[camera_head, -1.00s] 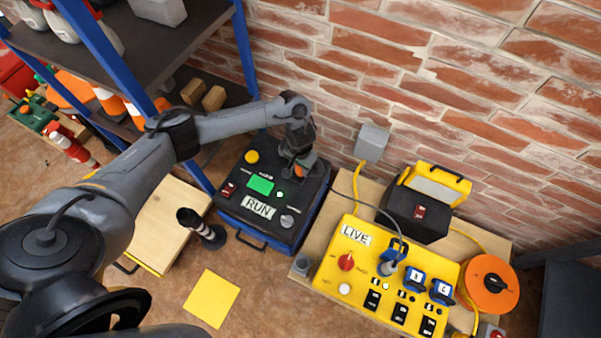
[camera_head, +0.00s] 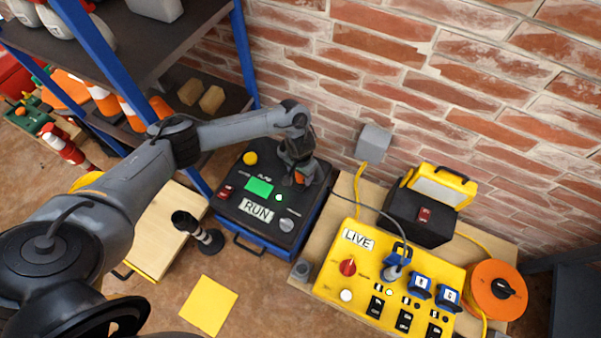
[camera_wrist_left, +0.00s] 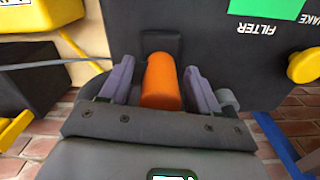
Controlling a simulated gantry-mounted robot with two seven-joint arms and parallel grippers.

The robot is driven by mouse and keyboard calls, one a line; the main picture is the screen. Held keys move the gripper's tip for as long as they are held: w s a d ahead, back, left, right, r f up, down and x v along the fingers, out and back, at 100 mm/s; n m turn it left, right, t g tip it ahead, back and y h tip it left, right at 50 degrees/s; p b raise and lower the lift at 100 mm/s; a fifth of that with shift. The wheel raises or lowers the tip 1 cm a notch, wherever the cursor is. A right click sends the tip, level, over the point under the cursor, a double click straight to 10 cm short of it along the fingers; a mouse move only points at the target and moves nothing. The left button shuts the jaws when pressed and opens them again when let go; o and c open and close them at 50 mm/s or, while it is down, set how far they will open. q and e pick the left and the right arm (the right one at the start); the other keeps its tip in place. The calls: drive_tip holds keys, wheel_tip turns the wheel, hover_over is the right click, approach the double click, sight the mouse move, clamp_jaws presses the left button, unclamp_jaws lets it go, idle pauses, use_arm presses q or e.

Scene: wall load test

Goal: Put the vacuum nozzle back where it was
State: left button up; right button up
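A black tube with a flared mouth and pale bands (camera_head: 187,222), seemingly the vacuum nozzle, stands on the floor beside a wooden-topped box. A blue-sided machine with a black top (camera_head: 237,197) and a RUN label stands at the wall; its top shows in the left wrist view (camera_wrist_left: 225,60) with a FILTER label. My left gripper (camera_head: 300,178) is low over the machine's wall-side edge. In the wrist view its fingers (camera_wrist_left: 160,85) stand either side of an orange cylinder (camera_wrist_left: 162,82), with narrow gaps showing. My right gripper is out of view.
A yellow LIVE panel (camera_head: 328,272) with plugs, a black-yellow case (camera_head: 415,215) and an orange reel (camera_head: 483,290) are on the right. A blue-framed shelf (camera_head: 225,100) is at left. A cable crosses near my left gripper. A yellow square (camera_head: 208,305) lies on the floor.

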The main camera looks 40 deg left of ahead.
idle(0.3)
use_arm(q)
drive_tip(key=shift+r, duration=0.4)
wheel_tip(320, 180, up, 11)
drive_tip(key=p, duration=0.8)
drive_tip(key=shift+r, duration=0.2)
drive_tip(key=s+d+r+m+t+h, duration=0.1)
drive_tip(key=s+d+m+t+h, duration=0.15)
drive_tip(key=d, duration=0.95)
drive_tip(key=s+d+m+t+h, duration=0.1)
drive_tip(key=s+d+m+t, duration=0.2)
drive_tip(key=d, duration=0.9)
drive_tip(key=s+a+r+n+g+y, duration=0.1)
drive_tip(key=s+a+r, duration=0.2)
drive_tip(key=s+a, duration=0.4)
drive_tip(key=s+a+r+n+g+y, duration=0.1)
drive_tip(key=s+a+r+y, duration=0.1)
drive_tip(key=s+a, duration=0.6)
drive_tip(key=shift+s+r, duration=0.55)
drive_tip(key=shift+r, duration=0.3)
